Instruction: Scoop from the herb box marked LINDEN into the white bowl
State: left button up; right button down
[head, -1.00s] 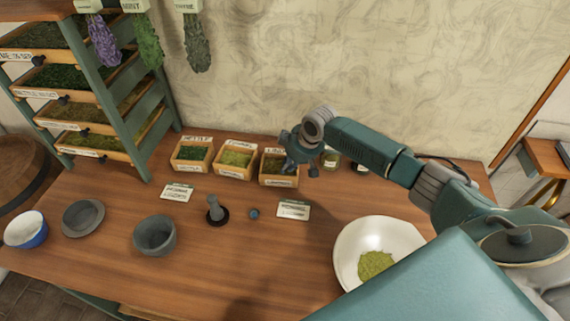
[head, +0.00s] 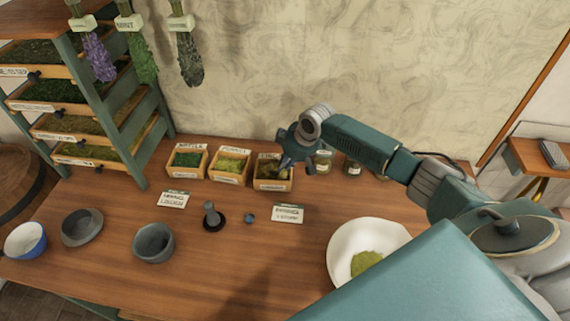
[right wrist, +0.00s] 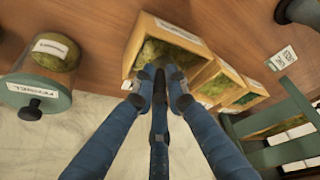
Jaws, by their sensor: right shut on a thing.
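The third herb box (head: 274,184) in the back row is the rightmost one. Its label is too blurred to read for sure. It also shows in the right wrist view (right wrist: 142,40) with green-brown herb inside. My right gripper (head: 290,163) is at this box, over its right part. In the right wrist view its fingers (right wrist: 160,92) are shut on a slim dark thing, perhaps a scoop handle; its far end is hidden. The white bowl (head: 345,240) stands at the front right with a heap of green herb (head: 366,262) in it. My left gripper is out of view.
Two more herb boxes (head: 187,172) stand to the left. Jars (head: 324,161) stand just right of the gripper. Label cards (head: 289,214), a pestle (head: 211,214), a mortar (head: 153,243) and a blue-white bowl (head: 26,240) are on the table. A drawer rack (head: 130,130) rises at the left.

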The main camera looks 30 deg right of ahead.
jog(key=shift+r+p, duration=0.3)
jog(key=shift+r, duration=2.15)
